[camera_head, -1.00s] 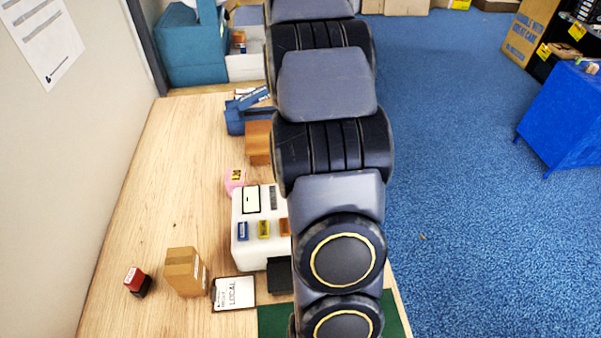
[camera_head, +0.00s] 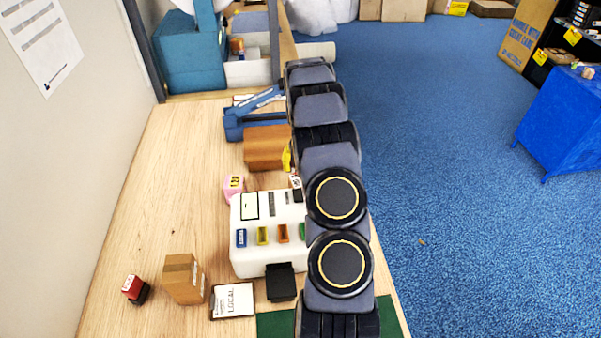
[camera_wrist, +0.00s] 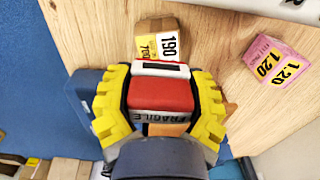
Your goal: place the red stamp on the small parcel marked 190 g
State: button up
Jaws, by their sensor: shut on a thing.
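My gripper (camera_wrist: 160,102) has yellow fingers shut on a red stamp (camera_wrist: 160,95) with a white band at its far end and a FRAGILE label on its near side. In the head view only a yellow bit of the gripper (camera_head: 287,158) shows past the arm. The small brown parcel (camera_wrist: 153,26) has a white label marked 190 and a yellow tag. It lies on the wood just beyond the held stamp; I cannot tell the height between them. In the head view the parcel is mostly hidden behind my arm. Another red-topped stamp (camera_head: 132,285) stands at the table's near left.
A pink block (camera_wrist: 274,62) tagged 1.20 lies right of the parcel in the wrist view. The white machine (camera_head: 250,262), a brown box (camera_head: 180,280), a LOCAL card (camera_head: 232,300) and a wooden block (camera_head: 265,147) stand on the table (camera_head: 165,190). The table's left half is mostly clear.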

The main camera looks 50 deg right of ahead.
jog(key=shift+w+d+f, duration=0.35)
jog(key=shift+d+f, duration=0.05)
jog(key=shift+f, duration=1.6)
jog(key=shift+f, duration=0.2)
jog(key=o, duration=1.1)
jog(key=shift+o, duration=0.2)
jog(key=shift+r, duration=0.1)
